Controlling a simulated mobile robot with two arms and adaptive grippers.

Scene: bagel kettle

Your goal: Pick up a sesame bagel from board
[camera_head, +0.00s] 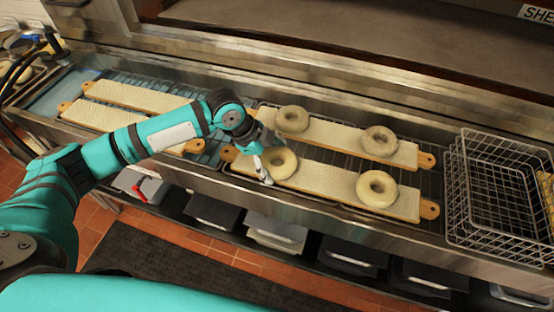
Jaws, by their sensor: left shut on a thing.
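Two long pale boards lie on the wire rack right of centre: a front board (325,180) and a back board (337,137). My left gripper (264,166) is shut on the left bagel (284,165) of the front board, gripping it at its left side. I cannot tell if this bagel touches the board or is slightly raised. Another bagel (390,191) lies at the front board's right end. The back board carries a left bagel (293,126) and a right bagel (380,148). Sesame is too small to make out. My right gripper is out of view.
Two bare boards (137,96) (100,115) lie on the left part of the rack, partly behind my left arm. A wire basket (490,236) stands at the right end. A metal ledge (300,73) runs behind. Bins (275,232) sit below the counter.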

